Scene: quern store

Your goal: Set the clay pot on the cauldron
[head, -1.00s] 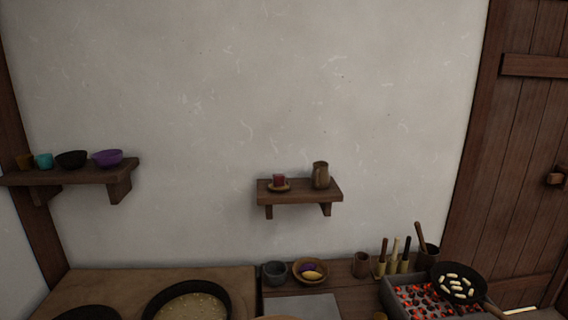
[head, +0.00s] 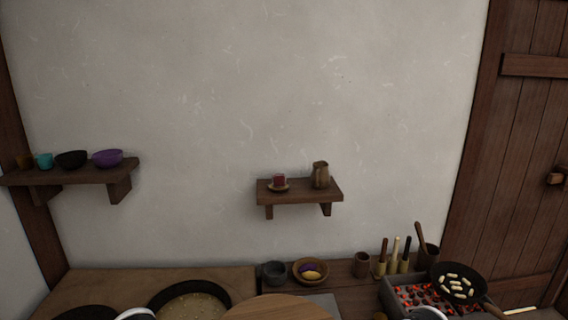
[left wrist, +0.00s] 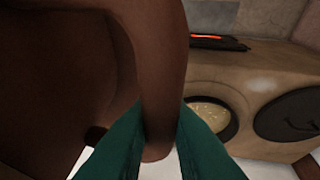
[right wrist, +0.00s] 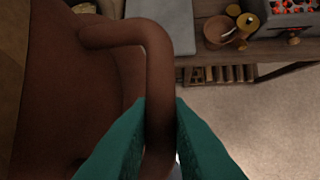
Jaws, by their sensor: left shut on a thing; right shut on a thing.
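The clay pot, brown with two loop handles, is held between my two grippers. In the head view only its round wooden-looking top (head: 275,309) shows at the bottom edge. My left gripper (left wrist: 160,108) is shut on one handle, beside the pot's brown body (left wrist: 65,70). My right gripper (right wrist: 160,105) is shut on the other handle, with the body (right wrist: 80,90) to its left. The cauldron, a dark-rimmed round vessel with pale broth (head: 190,306), sits in the clay stove left of the pot. It also shows in the left wrist view (left wrist: 212,115). The pot's underside is hidden.
A second dark round vessel or cover (head: 88,313) sits left on the stove. A brazier with coals and a pan (head: 460,284) stands right. A grey bowl (head: 274,273), a wooden bowl (head: 310,271) and a cup (head: 361,264) stand behind the pot. Wall shelves hang above.

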